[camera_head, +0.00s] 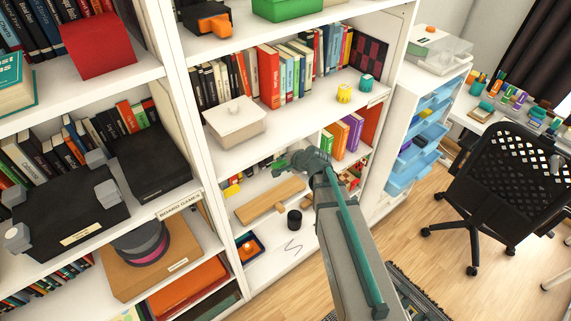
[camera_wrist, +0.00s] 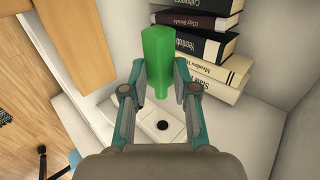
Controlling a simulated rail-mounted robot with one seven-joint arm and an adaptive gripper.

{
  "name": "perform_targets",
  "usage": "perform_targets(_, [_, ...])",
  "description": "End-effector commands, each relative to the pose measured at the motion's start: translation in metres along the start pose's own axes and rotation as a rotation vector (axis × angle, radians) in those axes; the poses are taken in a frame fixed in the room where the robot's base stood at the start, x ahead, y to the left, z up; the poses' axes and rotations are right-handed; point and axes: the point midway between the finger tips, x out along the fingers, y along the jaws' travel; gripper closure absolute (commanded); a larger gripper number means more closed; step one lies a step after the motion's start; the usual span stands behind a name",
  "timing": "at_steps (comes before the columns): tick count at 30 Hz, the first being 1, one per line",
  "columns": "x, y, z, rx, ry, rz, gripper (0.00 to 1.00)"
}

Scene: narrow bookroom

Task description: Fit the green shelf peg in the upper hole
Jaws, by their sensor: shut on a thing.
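The green shelf peg (camera_wrist: 158,52) stands out between the fingers of my gripper (camera_wrist: 158,80) in the wrist view, with its wide end away from the wrist and its narrower end toward it. The fingers are shut on it. Below it is a pale block or plate (camera_wrist: 148,126) with a round dark hole (camera_wrist: 163,125). The peg is apart from this hole in the picture; I cannot tell whether it is the upper hole. In the head view my gripper (camera_head: 300,160) is in front of the middle bookcase's lower bay, and I cannot make out the peg clearly there.
Several stacked books (camera_wrist: 210,45) stand close to the right of the peg. A wooden board (camera_head: 270,199) and a black cup (camera_head: 294,219) are in the bay near my gripper. A white lidded box (camera_head: 235,124) sits on the shelf above. A black chair (camera_head: 515,180) stands at the right.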

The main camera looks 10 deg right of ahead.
Motion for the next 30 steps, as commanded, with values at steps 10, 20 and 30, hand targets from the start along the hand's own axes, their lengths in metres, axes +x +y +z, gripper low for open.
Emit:
perform_targets(10, [0.000,0.000,-0.001,0.000,0.001,0.000,1.00])
perform_targets(20, [0.001,0.000,-0.010,0.001,0.001,0.000,1.00])
perform_targets(30, [0.001,0.000,-0.018,0.001,0.000,0.000,1.00])
